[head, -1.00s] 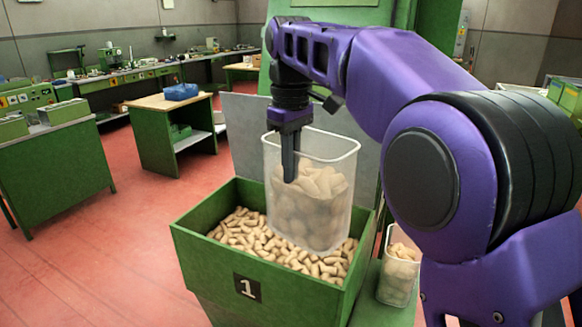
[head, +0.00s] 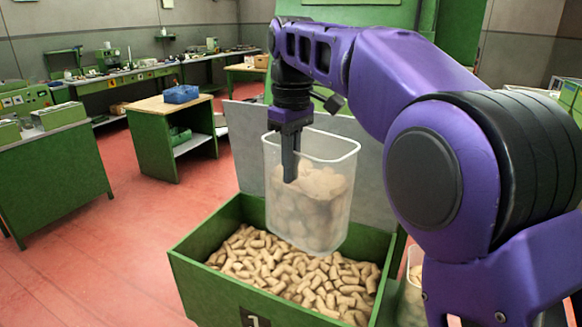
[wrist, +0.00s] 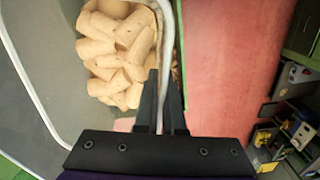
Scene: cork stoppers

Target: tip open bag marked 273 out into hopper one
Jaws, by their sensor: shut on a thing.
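My gripper (head: 289,165) is shut on the rim of a clear, open-topped bag (head: 338,160) that looks like a stiff translucent tub. The bag is upright and holds many cork stoppers (head: 305,205). It hangs above hopper one (head: 225,292), a green open box largely filled with loose corks (head: 270,262). In the wrist view the fingers (wrist: 160,105) clasp the bag's rim (wrist: 45,108), with corks (wrist: 118,50) inside. No 273 mark is visible on the bag. The hopper's number plate is partly cut off at the lower edge.
A second clear container (head: 412,290) with corks stands right of the hopper, mostly hidden by my arm. A grey panel (head: 245,140) rises behind the hopper. Benches and a wooden-topped table (head: 170,102) stand farther back. Red floor left of the hopper is clear.

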